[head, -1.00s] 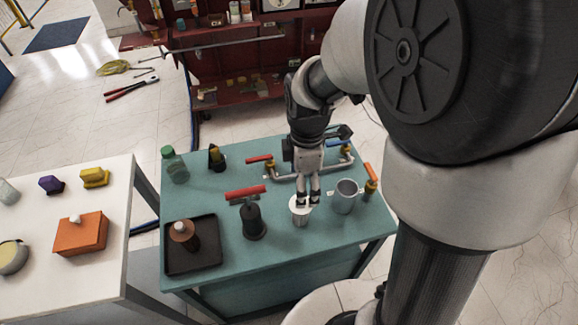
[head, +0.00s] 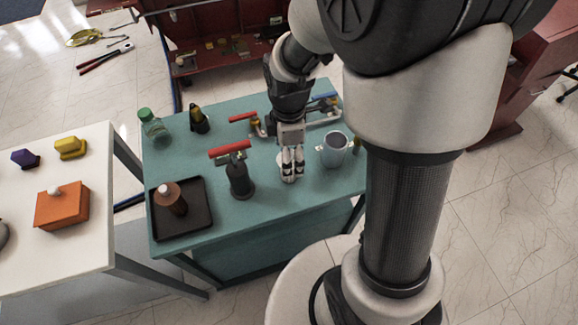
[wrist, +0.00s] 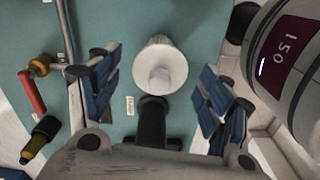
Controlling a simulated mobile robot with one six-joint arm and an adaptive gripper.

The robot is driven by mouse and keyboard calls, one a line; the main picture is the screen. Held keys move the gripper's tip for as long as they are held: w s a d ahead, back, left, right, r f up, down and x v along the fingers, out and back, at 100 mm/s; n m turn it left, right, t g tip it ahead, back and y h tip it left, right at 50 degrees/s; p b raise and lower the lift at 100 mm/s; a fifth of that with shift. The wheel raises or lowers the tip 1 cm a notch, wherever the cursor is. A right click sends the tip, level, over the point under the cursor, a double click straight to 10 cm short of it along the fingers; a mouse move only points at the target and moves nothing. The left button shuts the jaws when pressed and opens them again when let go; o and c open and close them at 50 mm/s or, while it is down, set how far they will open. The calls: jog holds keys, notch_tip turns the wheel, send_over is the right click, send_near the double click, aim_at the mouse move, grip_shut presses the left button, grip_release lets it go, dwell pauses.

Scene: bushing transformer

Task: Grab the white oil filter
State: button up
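The white oil filter (wrist: 160,66) shows in the wrist view as a white round piece with a raised knob, on the teal table. It lies ahead of and between the spread fingers of my gripper (wrist: 158,92), with clear gaps on both sides. The blue-padded fingers are open and hold nothing. In the head view, my gripper (head: 291,177) points down at the filter (head: 281,159), and its fingers hide most of it. How deep the fingers reach beside the filter is hard to tell.
A grey mug (head: 334,150) stands close right of the filter. A black tool with a red handle (head: 240,180) stands to the left. Pipework with red and blue handles (head: 259,130) lies behind.

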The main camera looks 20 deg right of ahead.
jog(key=c, duration=1.4)
